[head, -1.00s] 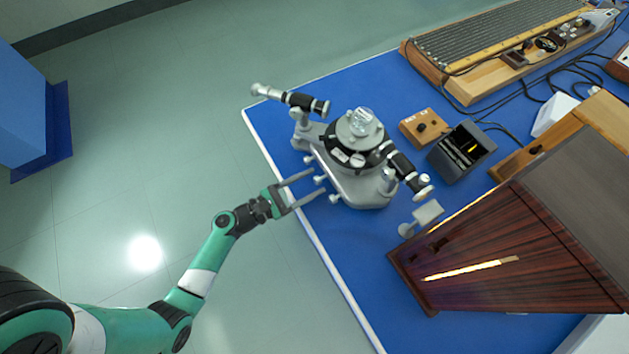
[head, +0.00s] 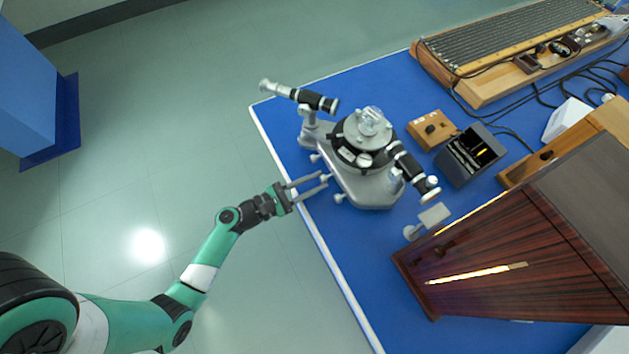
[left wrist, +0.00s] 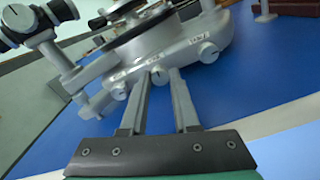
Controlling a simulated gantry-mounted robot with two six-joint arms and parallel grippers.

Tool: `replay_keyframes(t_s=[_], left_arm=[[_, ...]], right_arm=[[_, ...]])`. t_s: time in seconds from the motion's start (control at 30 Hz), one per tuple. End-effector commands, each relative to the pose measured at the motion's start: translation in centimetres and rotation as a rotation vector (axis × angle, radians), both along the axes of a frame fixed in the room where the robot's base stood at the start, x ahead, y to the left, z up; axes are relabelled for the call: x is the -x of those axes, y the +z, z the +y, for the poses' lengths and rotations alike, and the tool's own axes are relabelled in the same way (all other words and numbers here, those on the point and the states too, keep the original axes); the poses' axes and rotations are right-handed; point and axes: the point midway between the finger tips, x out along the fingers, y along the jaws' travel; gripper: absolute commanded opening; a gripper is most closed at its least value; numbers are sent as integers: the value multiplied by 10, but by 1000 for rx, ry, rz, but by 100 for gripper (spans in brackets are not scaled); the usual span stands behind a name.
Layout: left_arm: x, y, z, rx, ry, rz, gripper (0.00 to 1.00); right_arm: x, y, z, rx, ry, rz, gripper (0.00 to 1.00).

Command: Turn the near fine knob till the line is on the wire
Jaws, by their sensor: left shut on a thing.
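The grey spectrometer (head: 372,190) stands on the blue bench top, with a black-and-silver tube on each side of its round table. Several small silver knobs stick out of its base toward the bench edge. My left gripper (head: 307,186) reaches in over that edge, its fingers closed on one knob. In the left wrist view, the fingertips (left wrist: 160,82) sit on either side of this middle knob (left wrist: 160,74). One knob (left wrist: 208,52) is free to its right and another (left wrist: 118,91) to its left. Labels above them are too small to read. No line or wire is visible. My right gripper is out of view.
The bench's white edge (head: 311,233) runs under my left gripper. A dark wooden cabinet (head: 510,250) with a lit slot stands at right.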

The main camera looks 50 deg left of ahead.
Motion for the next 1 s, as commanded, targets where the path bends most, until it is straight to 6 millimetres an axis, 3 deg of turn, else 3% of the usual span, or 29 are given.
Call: replay_keyframes(t_s=[1.0], left_arm=[[0, -2, 0, -822, 1, -150, 0]], right_arm=[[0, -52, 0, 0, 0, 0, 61]])
